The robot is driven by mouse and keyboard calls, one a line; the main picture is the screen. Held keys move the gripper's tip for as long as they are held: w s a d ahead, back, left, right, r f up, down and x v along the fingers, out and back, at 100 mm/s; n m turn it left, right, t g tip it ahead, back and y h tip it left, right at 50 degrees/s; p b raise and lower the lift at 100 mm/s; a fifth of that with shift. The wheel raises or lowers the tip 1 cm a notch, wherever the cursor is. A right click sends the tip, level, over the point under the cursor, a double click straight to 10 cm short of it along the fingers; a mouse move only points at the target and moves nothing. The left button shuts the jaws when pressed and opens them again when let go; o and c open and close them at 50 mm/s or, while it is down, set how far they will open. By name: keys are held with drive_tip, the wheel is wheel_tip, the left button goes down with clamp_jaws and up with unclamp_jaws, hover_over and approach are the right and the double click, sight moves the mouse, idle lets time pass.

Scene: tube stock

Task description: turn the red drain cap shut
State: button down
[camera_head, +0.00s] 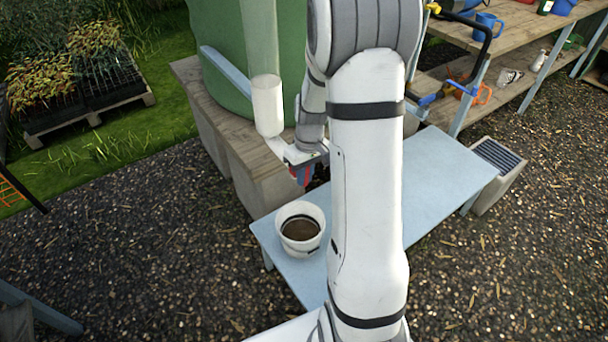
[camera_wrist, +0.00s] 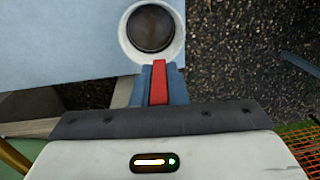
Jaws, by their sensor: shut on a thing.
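The red drain cap (camera_wrist: 158,88) shows in the wrist view as a narrow upright red bar between two blue-grey fingers. My gripper (camera_wrist: 159,74) is shut on it, with one finger on each side. In the head view my gripper (camera_head: 302,176) is low beside the green tank (camera_head: 228,45), and a bit of red shows at its tips. The rest of the cap and its seat are hidden by my gripper and arm. A white bucket (camera_head: 283,211) with dark contents stands just in front on the pale blue bench (camera_head: 432,185); the bucket also shows in the wrist view (camera_wrist: 179,50).
The tank stands on a wooden-topped block base (camera_head: 222,133). A wooden potting table (camera_head: 515,32) with tools and cups is at the upper right. A grey block (camera_head: 498,180) sits by the bench's right end. Gravel around the bench is mostly open. Plant trays are at the upper left.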

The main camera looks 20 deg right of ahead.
drive_tip(key=y, duration=0.4)
drive_tip(key=shift+f+g+b, duration=0.1)
drive_tip(key=shift+g+b, duration=0.2)
drive_tip(key=shift+g, duration=0.1)
drive_tip(key=y+b, duration=0.1)
drive_tip(key=y, duration=0.3)
drive_tip(key=shift+g, duration=0.4)
drive_tip(key=y, duration=0.4)
drive_tip(key=shift+a+g+y+b, duration=0.1)
drive_tip(key=shift+g+y+b, duration=0.3)
drive_tip(key=shift+r+g+y+b, duration=0.2)
drive_tip(key=shift+g+y+b, duration=0.2)
drive_tip(key=shift+y, duration=1.4)
drive_tip(key=c, duration=1.4)
unclamp_jaws()
drive_tip(key=shift+c, duration=0.2)
